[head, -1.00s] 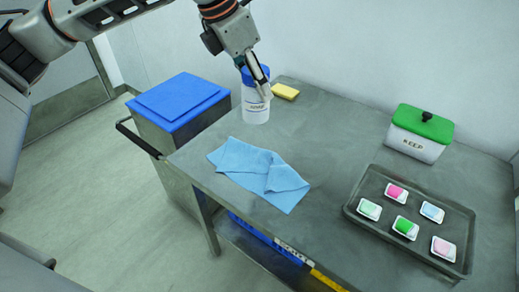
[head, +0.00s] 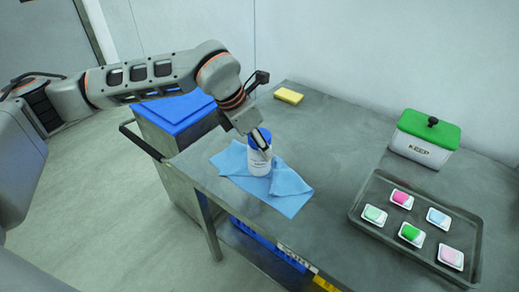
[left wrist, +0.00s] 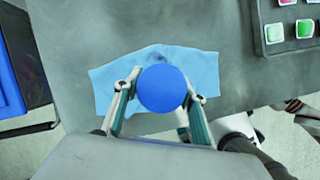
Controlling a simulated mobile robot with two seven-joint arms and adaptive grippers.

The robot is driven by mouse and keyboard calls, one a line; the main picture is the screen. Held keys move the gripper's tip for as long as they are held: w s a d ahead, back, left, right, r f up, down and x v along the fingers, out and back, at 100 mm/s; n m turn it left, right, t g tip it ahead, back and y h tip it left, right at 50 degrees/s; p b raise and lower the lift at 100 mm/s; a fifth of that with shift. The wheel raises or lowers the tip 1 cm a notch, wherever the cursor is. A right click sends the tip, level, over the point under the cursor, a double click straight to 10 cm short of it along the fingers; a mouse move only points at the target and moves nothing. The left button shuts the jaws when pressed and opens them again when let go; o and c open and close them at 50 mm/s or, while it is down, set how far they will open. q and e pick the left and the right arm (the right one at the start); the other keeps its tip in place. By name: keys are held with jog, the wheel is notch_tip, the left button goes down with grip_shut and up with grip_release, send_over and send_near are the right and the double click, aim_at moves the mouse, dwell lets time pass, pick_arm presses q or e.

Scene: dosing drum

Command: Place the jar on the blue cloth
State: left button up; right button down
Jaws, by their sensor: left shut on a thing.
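The white jar (head: 258,165) with a blue lid is upright over the middle of the blue cloth (head: 289,189). I cannot tell whether its base touches the cloth. My left gripper (head: 262,150) is shut on the jar near its top. In the left wrist view the jar's round blue lid (left wrist: 163,88) sits between the two fingers of the left gripper (left wrist: 160,95), with the cloth (left wrist: 110,85) spread beneath it. The cloth lies partly folded on the grey table. My right gripper is not in view.
A yellow sponge (head: 288,96) lies at the table's back edge. A green-lidded white box (head: 424,140) stands at the right, behind a dark tray (head: 370,231) with several small coloured dishes. A blue-lidded bin (head: 170,112) stands left of the table. The table between cloth and tray is clear.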

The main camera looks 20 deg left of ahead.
aim_at(259, 155)
pick_arm(q)
notch_tip(259, 155, down, 2)
jog(key=shift+f, duration=0.1)
jog(key=shift+s+f, duration=0.1)
jog(key=shift+f, duration=0.6)
jog(key=c, duration=0.3)
grip_shut()
jog(key=o, duration=1.4)
grip_release()
jog(key=shift+r, duration=0.15)
